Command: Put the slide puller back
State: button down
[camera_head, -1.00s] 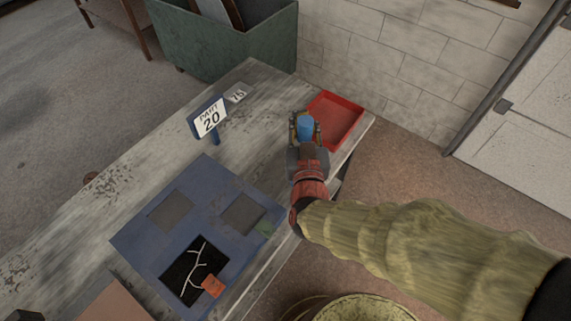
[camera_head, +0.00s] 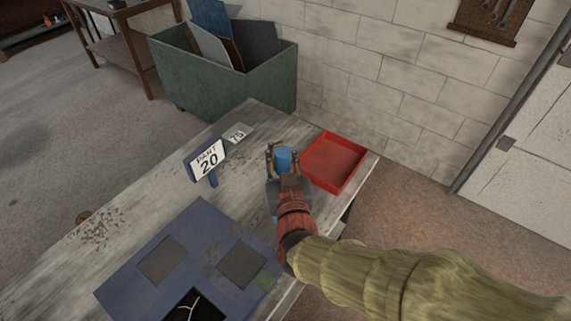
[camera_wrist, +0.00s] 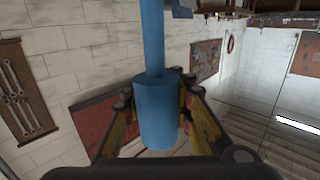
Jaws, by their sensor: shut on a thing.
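The blue tool in my gripper (camera_head: 279,156), seemingly the slide puller, shows in the head view as a short blue top (camera_head: 284,160) between the fingers. In the wrist view it is a thick blue cylinder (camera_wrist: 156,112) with a thinner rod (camera_wrist: 153,35) and a small hooked piece at the upper edge. My gripper is shut on the thick cylinder, one finger on each side. It is above the bench, just left of the red tray (camera_head: 352,183). The tool's far end is cut off in the wrist view.
A blue mat (camera_head: 215,225) with dark squares lies nearer. A green bin (camera_head: 205,85) stands behind. A wrench board (camera_head: 490,22) hangs on the wall.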

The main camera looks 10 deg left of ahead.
jog(key=w+f+b, duration=0.3)
jog(key=w+f, duration=0.3)
jog(key=f, duration=0.3)
jog(key=shift+w+f+b, duration=0.25)
jog(key=shift+w+b, duration=0.1)
jog(key=shift+b, duration=0.05)
jog(key=shift+a, duration=0.1)
jog(key=shift+f, duration=0.15)
jog(key=c, duration=1.5)
grip_release()
jog(key=shift+f, duration=0.1)
